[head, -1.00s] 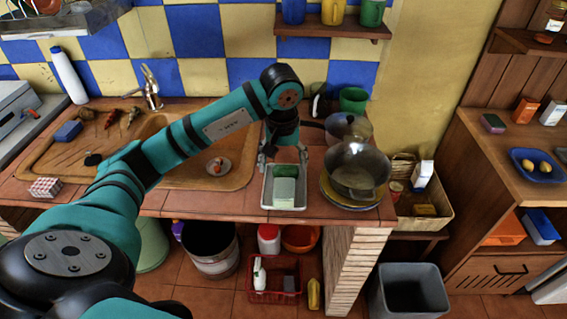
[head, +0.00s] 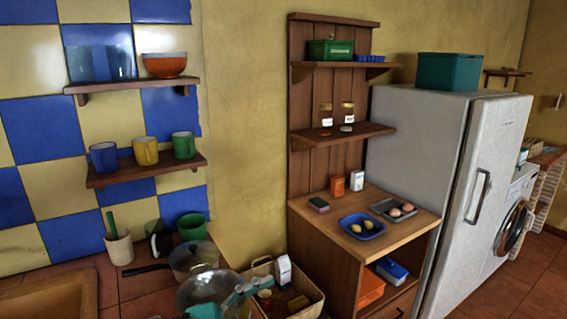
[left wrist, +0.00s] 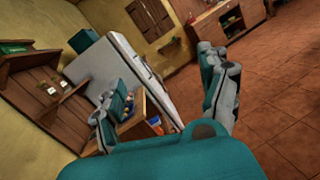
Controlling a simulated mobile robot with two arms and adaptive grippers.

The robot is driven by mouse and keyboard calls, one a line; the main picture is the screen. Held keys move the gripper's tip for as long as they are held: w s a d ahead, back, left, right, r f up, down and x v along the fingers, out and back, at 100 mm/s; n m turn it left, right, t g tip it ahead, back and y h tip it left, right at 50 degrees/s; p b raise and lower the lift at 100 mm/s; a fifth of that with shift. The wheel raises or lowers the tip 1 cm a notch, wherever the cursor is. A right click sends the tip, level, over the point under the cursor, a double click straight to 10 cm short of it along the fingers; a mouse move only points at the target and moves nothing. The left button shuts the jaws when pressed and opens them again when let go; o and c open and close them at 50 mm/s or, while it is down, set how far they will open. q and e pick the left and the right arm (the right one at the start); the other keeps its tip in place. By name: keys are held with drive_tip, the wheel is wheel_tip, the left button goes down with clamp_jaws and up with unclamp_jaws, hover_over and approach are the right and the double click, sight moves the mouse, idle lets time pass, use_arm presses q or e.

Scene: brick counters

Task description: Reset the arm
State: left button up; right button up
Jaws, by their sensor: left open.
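My left gripper (left wrist: 160,85) shows in the left wrist view with its two fingers spread wide and nothing between them. Beyond the fingers I see the fridge, the wooden shelf unit and the tiled floor, all tilted. My right gripper is in neither view.
A pan (head: 190,258) and a basket (head: 300,300) stand at the counter's right end. The wooden cabinet (head: 415,225) holds a blue plate (head: 362,227) and a grey tray (head: 393,209). The fridge (head: 420,150) stands to its right. Open floor (head: 510,285) lies at the right.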

use_arm(q)
drive_tip(key=w+a+r+n+t+y, duration=0.15)
drive_tip(key=a+n+t+y, duration=0.45)
drive_tip(key=n, duration=0.6)
drive_tip(key=w+a+r+n+t+y, duration=0.15)
drive_tip(key=a+n+t, duration=0.25)
drive_tip(key=n+t, duration=0.6)
drive_tip(key=s+a+f+n+g+y, duration=0.1)
drive_tip(key=a+f+n+g+y, duration=0.2)
drive_tip(key=a+f+n+y, duration=0.5)
drive_tip(key=s+a+f+n+g+y, duration=0.1)
drive_tip(key=a+f+n+g+y, duration=0.2)
drive_tip(key=f+n, duration=0.65)
drive_tip(key=s+d+f+n+g, duration=0.1)
drive_tip(key=s+f+n+g, duration=0.6)
drive_tip(key=s, duration=0.4)
drive_tip(key=s+d+f+n+g, duration=0.2)
drive_tip(key=s+f+n+g, duration=0.35)
drive_tip(key=s+f, duration=0.35)
wheel_tip(320, 180, down, 23)
drive_tip(key=s+g, duration=0.2)
drive_tip(key=s+a+f, duration=0.3)
drive_tip(key=s+f, duration=1.4)
drive_tip(key=shift+s+a+m+g, duration=0.15)
drive_tip(key=shift+m+g, duration=0.2)
drive_tip(key=shift+m, duration=0.05)
